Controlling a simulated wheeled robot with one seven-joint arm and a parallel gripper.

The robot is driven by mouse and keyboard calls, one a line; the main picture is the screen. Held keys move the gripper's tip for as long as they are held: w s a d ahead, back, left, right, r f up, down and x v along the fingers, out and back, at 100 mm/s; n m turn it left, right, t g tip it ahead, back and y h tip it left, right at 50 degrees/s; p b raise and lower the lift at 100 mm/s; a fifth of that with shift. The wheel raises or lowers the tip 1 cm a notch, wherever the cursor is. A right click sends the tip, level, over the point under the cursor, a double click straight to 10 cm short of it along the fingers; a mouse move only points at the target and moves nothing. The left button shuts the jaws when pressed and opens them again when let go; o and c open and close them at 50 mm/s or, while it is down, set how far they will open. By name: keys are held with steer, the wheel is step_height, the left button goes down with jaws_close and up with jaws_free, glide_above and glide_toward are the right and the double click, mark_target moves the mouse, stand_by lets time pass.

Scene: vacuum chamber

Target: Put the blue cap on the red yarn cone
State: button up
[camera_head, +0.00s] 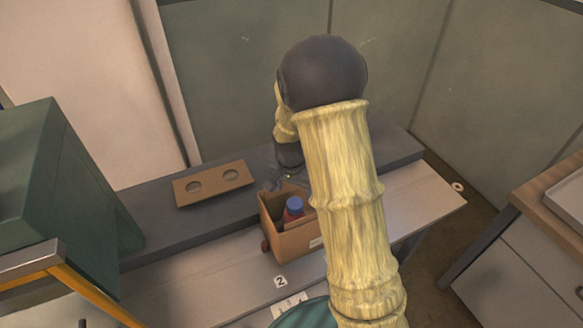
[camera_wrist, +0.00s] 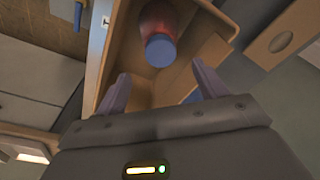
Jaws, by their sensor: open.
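An open brown cardboard box (camera_head: 300,242) stands on the bench. Inside it is a red, rounded body (camera_head: 287,217), which may be the red yarn cone. A blue cap (camera_head: 295,204) is at its upper end. In the wrist view the blue cap (camera_wrist: 160,50) faces me, with the red body (camera_wrist: 158,16) behind it. My gripper (camera_wrist: 162,87) is open and empty, its two fingers apart at the box opening, with the cap beyond and between them. In the head view my gripper (camera_head: 277,179) is small and partly hidden, by the back of the box.
A brown board (camera_head: 213,183) with two round holes lies on the raised dark shelf left of the box. A small dark red thing (camera_head: 265,245) is at the box's left side. A label marked 2 (camera_head: 280,281) is in front. The light bench (camera_head: 215,270) is clear to the left.

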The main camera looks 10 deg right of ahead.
step_height(320, 180, up, 10)
steer(key=s, duration=0.1)
steer(key=shift+a+b, duration=0.35)
steer(key=shift+a, duration=0.05)
steer(key=shift+r, duration=0.1)
stand_by(0.4)
steer(key=s+d+f+n+t, duration=0.1)
steer(key=s+n, duration=0.6)
steer(key=s, duration=0.8)
steer(key=shift+s+d+f+n+y, duration=0.15)
steer(key=shift+f+n+y, duration=0.15)
steer(key=shift+f+y, duration=0.15)
steer(key=shift+s, duration=0.1)
